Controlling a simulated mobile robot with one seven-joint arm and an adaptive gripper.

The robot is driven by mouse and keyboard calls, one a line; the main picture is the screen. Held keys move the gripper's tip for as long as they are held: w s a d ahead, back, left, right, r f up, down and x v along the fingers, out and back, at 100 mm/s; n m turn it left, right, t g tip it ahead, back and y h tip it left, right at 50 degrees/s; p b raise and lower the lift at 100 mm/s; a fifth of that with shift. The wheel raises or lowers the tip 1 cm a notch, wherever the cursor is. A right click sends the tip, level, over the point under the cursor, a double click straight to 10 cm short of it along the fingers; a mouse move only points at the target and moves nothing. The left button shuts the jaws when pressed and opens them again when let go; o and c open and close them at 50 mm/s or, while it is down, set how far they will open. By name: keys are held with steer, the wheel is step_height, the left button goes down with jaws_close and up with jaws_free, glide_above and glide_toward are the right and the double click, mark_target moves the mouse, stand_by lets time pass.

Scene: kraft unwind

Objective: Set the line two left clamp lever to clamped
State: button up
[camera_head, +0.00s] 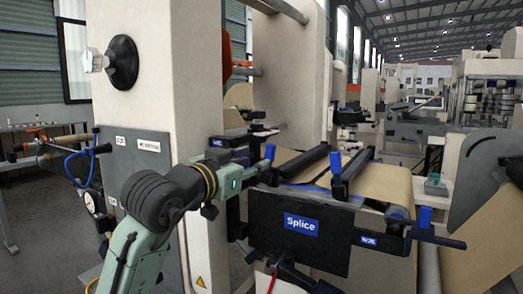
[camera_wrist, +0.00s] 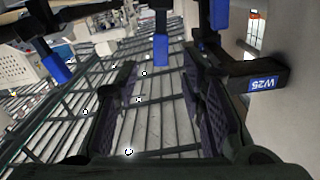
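The splice table (camera_head: 300,232) has a black front panel with a blue "Splice" label. Levers with blue ends stand on it: one at its near middle (camera_head: 336,167), one at its right front corner (camera_head: 424,216). I cannot tell which is the line two left clamp lever. In the wrist view, my gripper (camera_wrist: 160,80) is open, with two dark fingers apart and nothing held. A blue lever end (camera_wrist: 160,50) shows ahead between the fingertips, apart from them. Another blue lever end (camera_wrist: 219,14) is at upper right, and one (camera_wrist: 56,69) at left.
A white column (camera_head: 155,90) with a black knob (camera_head: 122,62) stands left of the table. Brown web (camera_head: 385,185) covers the table top.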

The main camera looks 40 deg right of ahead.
mark_target(268, 154)
steer(key=p+x, duration=0.2)
steer(key=x, duration=0.7)
steer(key=shift+w+d, duration=0.1)
steer(key=shift+c, duration=0.2)
jaws_close()
stand_by(0.4)
